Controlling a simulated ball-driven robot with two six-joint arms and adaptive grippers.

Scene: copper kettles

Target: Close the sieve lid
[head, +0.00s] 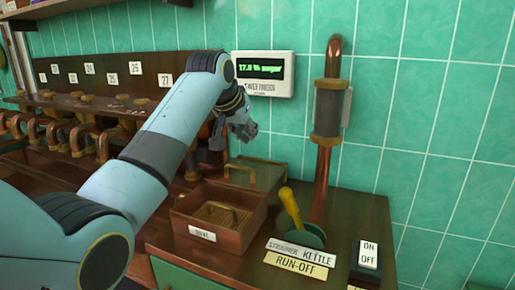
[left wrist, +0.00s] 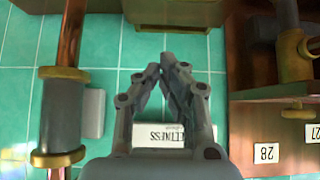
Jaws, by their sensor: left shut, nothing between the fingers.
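The sieve box (head: 228,236) is an open copper-brown box on the counter, with a mesh and a curved handle inside. Its lid (head: 266,174), a framed see-through panel with a small handle on top, stands raised at the back of the box. My left gripper (head: 248,133) is above and behind the box, near the tiled wall and above the lid, apart from it. In the left wrist view its fingertips (left wrist: 163,66) are together with nothing between them. The sieve box and lid are not clear in that view. My right gripper is not in view.
A copper pipe (head: 325,170) rises right of the box. An ON/OFF switch (head: 368,256) is at right. Numbered copper taps line the left.

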